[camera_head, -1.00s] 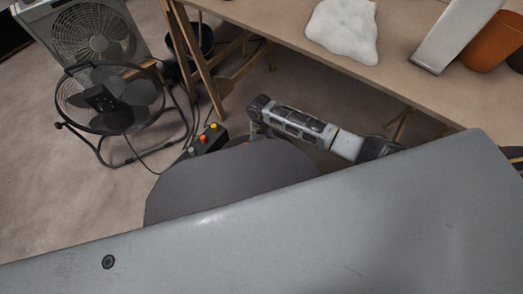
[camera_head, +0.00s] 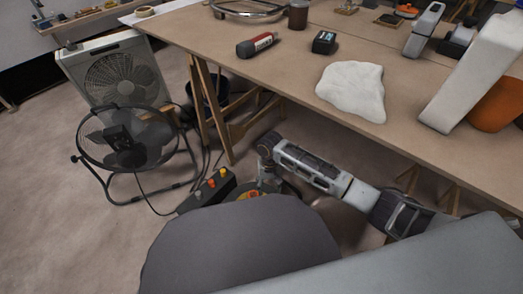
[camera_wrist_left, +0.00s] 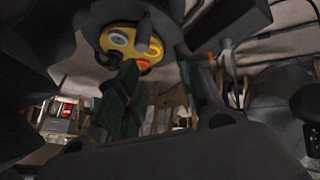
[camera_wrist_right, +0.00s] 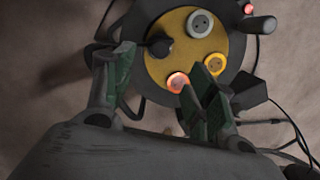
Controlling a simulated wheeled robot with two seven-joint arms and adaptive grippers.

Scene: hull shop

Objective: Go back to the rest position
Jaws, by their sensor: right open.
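My right arm reaches in from the right in the head view, and its gripper (camera_head: 268,182) points down beside my base, partly hidden. In the right wrist view the right gripper (camera_wrist_right: 160,85) is open, its green-padded fingers wide apart with nothing held. A yellow-faced cable reel (camera_wrist_right: 183,60) with several sockets lies below these fingers; a sliver of it shows in the head view. My left gripper is out of the head view. In the left wrist view the left gripper (camera_wrist_left: 163,95) has its fingers apart and empty, with the yellow reel face (camera_wrist_left: 128,42) beyond them.
A workbench (camera_head: 285,75) runs across the back with a white cloth (camera_head: 353,90), a red-and-grey tool (camera_head: 257,45) and an orange pot (camera_head: 498,105). A round floor fan (camera_head: 125,140) and a box fan (camera_head: 115,72) stand left. A button box (camera_head: 207,190) is near the reel.

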